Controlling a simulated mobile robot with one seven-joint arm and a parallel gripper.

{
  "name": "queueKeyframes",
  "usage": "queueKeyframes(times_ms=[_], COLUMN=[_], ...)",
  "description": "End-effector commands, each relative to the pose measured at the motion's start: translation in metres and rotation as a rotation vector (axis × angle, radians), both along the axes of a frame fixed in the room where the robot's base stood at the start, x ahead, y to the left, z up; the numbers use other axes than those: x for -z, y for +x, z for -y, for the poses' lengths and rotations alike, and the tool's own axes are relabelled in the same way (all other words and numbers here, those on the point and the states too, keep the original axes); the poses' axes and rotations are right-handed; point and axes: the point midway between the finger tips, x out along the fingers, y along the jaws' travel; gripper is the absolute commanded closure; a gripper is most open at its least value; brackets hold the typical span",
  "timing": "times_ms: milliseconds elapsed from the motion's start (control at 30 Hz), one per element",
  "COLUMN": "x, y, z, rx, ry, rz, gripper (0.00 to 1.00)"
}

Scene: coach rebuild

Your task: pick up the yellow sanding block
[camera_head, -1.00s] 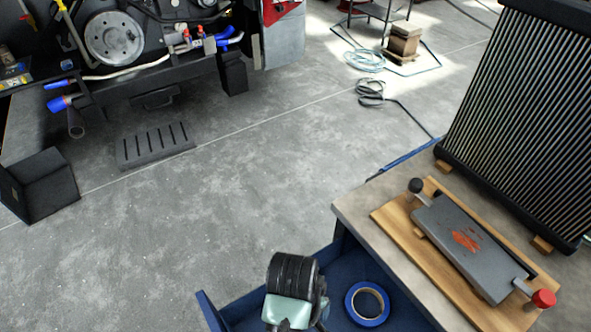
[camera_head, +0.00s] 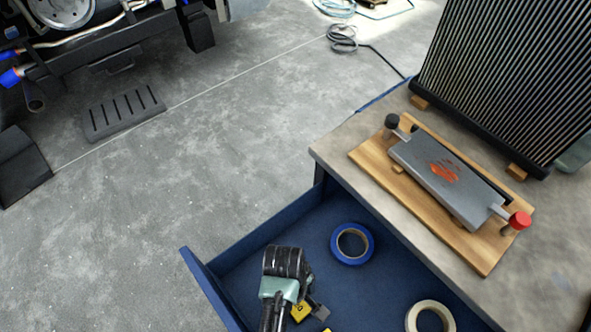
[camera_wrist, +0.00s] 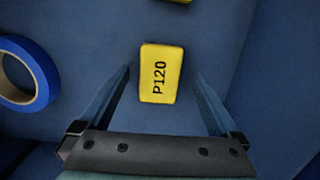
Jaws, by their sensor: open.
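The yellow sanding block (camera_wrist: 160,88) lies on the blue drawer floor in the wrist view, with "P120" printed on its face. My gripper (camera_wrist: 160,71) is open above it, with one finger on each side of the block in the picture and nothing held. In the head view my gripper (camera_head: 311,306) is over the drawer and partly covers a yellow block (camera_head: 299,312). A second yellow piece (camera_wrist: 178,1) is cut off by the top edge of the wrist view.
The open blue drawer (camera_head: 215,292) also holds a roll of blue tape (camera_head: 339,254) and a pale tape roll (camera_head: 411,321). Its walls stand around my gripper. Above it, the bench top (camera_head: 335,150) carries a wooden board (camera_head: 371,157) with a grey metal part (camera_head: 420,165).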

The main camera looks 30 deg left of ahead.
Motion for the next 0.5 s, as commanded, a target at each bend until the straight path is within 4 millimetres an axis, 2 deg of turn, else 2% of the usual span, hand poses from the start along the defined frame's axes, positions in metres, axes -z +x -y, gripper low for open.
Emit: queueKeyframes(times_ms=[100, 300, 500], x=[0.0070, 0.0067, 0.0065], y=[0.0001, 0.0003, 0.0003], z=[0.0008, 0.0007, 0.0006], rx=[0.001, 0.001, 0.001], ry=[0.001, 0.001, 0.001], rz=[0.001, 0.001, 0.001], gripper=[0.02, 0.02, 0.38])
